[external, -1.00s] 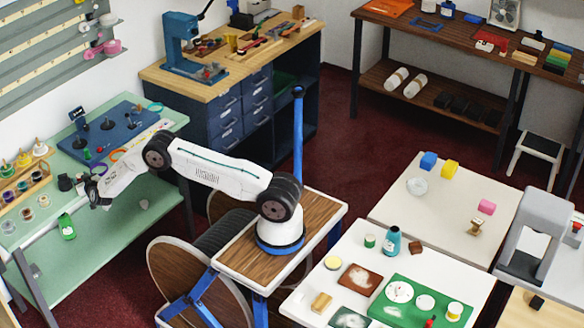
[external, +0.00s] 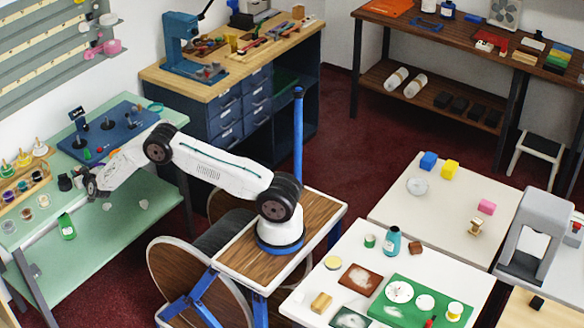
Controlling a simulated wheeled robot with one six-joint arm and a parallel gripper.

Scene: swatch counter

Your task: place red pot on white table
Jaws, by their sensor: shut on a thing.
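My gripper (external: 90,187) is at the far left, over the light green table (external: 125,185). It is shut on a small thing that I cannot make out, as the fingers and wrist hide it. I cannot pick out the red pot for certain. Small coloured pots stand in a wooden rack (external: 35,178) left of my gripper, and a few open pots (external: 43,200) stand in front of it. A white table (external: 300,297) is at the front right, and a second white table (external: 400,205) stands behind it. Both are far from my gripper.
A black jar (external: 65,183) stands just left of my gripper, and a green bottle (external: 67,227) is below it. A blue board (external: 105,130) with dark pegs lies behind. The front white table is crowded with a teal bottle (external: 392,242) and a green mat (external: 400,313).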

